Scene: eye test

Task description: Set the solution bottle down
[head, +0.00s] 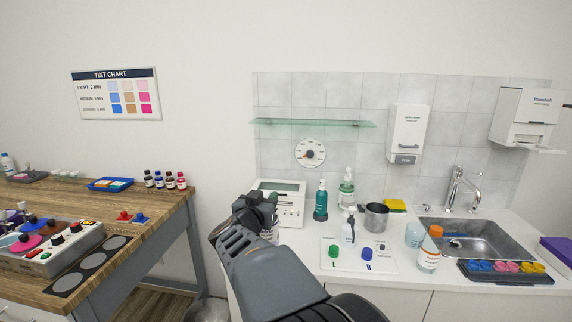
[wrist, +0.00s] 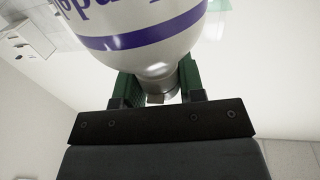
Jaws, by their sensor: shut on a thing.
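My gripper (head: 262,207) is in front of the counter's left part, by a white box-shaped device (head: 291,204). In the wrist view its green fingers (wrist: 160,88) are shut on the neck of a white bottle (wrist: 140,42) with purple bands and purple lettering, which I take to be the solution bottle. In the head view the bottle (head: 271,236) is mostly hidden by my arm, with only a pale part showing below the gripper. I cannot tell whether its base touches the counter. A white mat (head: 385,266) with a green and a blue cap lies to the right.
A small white bottle (head: 348,230), a metal pot (head: 374,217), an orange-capped bottle (head: 428,250) and a teal pump bottle (head: 321,201) stand on the counter. A sink (head: 495,240) and a dark tray of coloured pieces (head: 506,278) are at right. A wooden table (head: 160,215) is at left.

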